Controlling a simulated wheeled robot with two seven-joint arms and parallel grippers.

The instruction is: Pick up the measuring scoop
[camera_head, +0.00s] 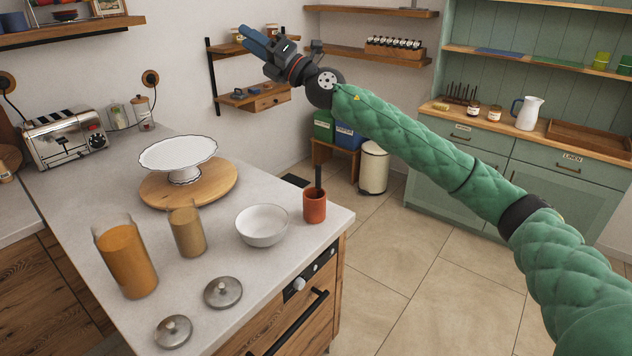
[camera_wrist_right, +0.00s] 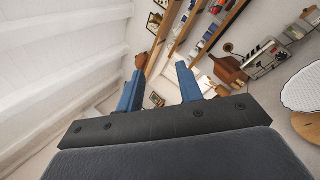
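I cannot make out a measuring scoop for certain. A thin dark handle (camera_head: 318,174) stands upright out of a terracotta cup (camera_head: 314,206) at the counter's right corner; what it belongs to is hidden in the cup. My right gripper (camera_head: 243,36) is raised high, above and beyond the counter, in front of the back wall and its small shelves. In the right wrist view its two blue fingers (camera_wrist_right: 157,80) are apart with nothing between them. My left gripper is not in view.
The counter (camera_head: 75,215) holds a white cake stand (camera_head: 178,152) on a round board (camera_head: 215,190), an orange-filled jar (camera_head: 126,262), a tan-filled jar (camera_head: 187,232), a white bowl (camera_head: 262,226) and two metal lids (camera_head: 223,292). A toaster (camera_head: 65,137) stands at the back left.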

